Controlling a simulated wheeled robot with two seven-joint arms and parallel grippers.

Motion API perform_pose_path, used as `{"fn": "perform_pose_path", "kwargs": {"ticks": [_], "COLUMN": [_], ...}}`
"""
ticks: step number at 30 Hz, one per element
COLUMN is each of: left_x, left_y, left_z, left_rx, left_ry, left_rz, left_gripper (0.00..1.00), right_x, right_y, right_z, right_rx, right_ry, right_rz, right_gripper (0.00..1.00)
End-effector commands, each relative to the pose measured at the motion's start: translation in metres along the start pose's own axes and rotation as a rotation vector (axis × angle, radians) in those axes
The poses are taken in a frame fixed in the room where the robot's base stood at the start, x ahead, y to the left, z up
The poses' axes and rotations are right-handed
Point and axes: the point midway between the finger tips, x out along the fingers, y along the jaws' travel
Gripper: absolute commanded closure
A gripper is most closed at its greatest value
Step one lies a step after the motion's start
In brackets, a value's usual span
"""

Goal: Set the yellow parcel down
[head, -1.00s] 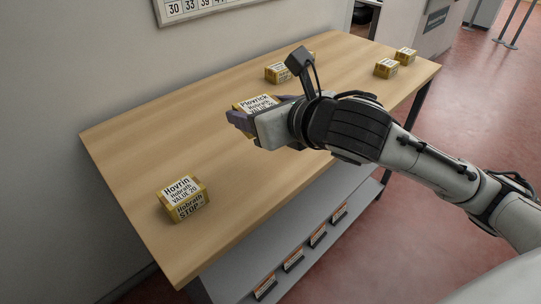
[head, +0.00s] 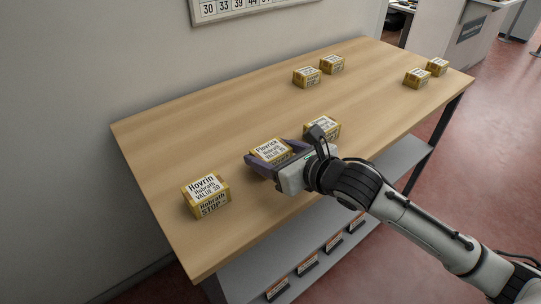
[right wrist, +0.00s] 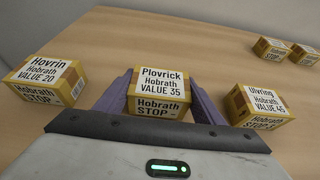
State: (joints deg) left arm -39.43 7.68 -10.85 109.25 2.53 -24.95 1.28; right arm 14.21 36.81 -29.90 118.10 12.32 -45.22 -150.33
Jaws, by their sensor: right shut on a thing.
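The yellow parcel (head: 271,150) has a white label reading Plovrick, Hobrath, VALUE 35. My right gripper (head: 268,160) is shut on it, with one purple finger along each side. In the right wrist view the Plovrick parcel (right wrist: 160,88) sits upright and level between the fingers (right wrist: 160,100). It is at or just above the wooden table top (head: 230,115); I cannot tell whether its base touches. My left gripper is not in view.
A Hovrin parcel (head: 206,195) stands to the left of the held one and an Ulvring parcel (right wrist: 259,104) to its right, both apart from it. More yellow parcels stand at the back (head: 306,77) and far right (head: 416,78). A lower shelf (head: 330,235) runs under the table.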

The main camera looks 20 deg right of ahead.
Motion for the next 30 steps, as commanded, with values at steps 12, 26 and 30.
{"fn": "perform_pose_path", "kwargs": {"ticks": [12, 26, 30], "left_x": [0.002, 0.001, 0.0], "left_y": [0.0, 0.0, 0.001], "left_z": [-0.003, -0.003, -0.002], "left_rx": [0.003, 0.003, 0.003], "left_ry": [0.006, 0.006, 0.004], "left_rz": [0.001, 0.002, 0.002], "left_gripper": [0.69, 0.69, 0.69], "right_x": [0.003, -0.001, -0.021], "right_y": [0.0, -0.001, -0.001], "right_z": [-0.008, -0.005, -0.006], "right_rx": [0.0, -0.001, -0.005], "right_ry": [-0.001, -0.002, 0.0], "right_rz": [0.0, -0.001, -0.002], "right_gripper": [0.33, 0.19, 0.19]}}
